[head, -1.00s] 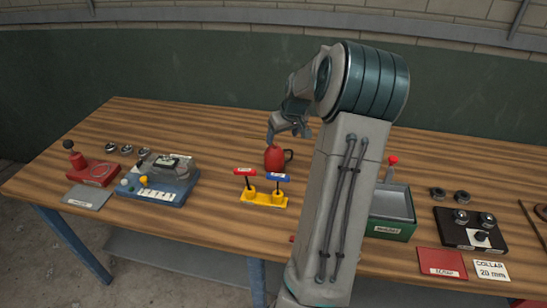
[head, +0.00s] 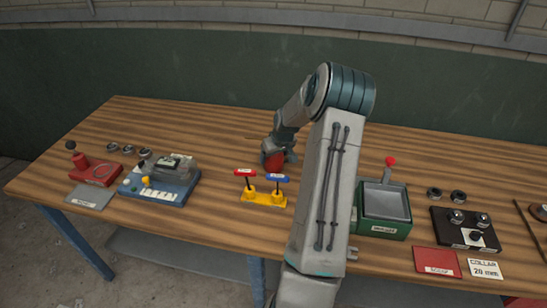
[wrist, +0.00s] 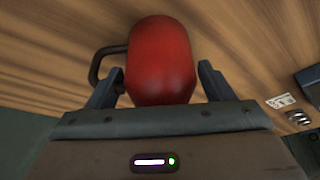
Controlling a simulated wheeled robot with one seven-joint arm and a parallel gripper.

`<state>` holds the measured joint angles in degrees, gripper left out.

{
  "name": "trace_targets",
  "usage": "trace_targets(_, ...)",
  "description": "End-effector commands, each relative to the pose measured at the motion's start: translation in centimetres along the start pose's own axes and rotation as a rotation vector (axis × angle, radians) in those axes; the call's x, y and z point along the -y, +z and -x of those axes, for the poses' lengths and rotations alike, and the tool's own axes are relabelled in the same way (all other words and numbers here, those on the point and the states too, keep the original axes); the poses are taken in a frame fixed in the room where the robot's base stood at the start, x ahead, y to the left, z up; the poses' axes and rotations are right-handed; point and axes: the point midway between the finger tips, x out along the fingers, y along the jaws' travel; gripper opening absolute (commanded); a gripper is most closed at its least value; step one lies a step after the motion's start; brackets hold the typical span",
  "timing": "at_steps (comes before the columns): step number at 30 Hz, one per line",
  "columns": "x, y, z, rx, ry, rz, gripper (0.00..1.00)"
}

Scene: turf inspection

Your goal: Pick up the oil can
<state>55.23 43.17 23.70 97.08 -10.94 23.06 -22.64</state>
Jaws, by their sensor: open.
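The oil can (head: 274,161) is a rounded red body on the wooden workbench, partly covered by my gripper in the head view. In the wrist view the red oil can (wrist: 160,60) stands between my two fingers, with a dark curved handle on its left side. My gripper (wrist: 161,85) is open, one finger on each side of the can. A gap shows on the right side; the left finger is close to the handle and contact there cannot be told. In the head view my gripper (head: 278,152) is down at the can.
A yellow stand (head: 264,199) with red and blue T-handles is just in front of the can. A blue fixture (head: 158,190) is to the left. A green tray box (head: 384,227) and a black block (head: 466,238) are to the right. Bench around the can's back is clear.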

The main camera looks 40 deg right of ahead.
Motion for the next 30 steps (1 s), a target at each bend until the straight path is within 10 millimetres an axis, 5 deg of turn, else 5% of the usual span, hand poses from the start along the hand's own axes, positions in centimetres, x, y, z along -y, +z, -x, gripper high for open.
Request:
trace_targets(8, 0.0, 0.0, -0.3, 0.000, 0.000, 0.000, 0.75)
trace_targets(13, 0.0, 0.0, -0.3, 0.000, 0.000, 0.000, 0.30)
trace_targets(23, -0.1, -0.1, 0.0, -0.002, 0.002, 0.000, 0.30)
trace_targets(30, -0.1, -1.0, 2.0, -0.005, 0.003, -0.001, 0.30)
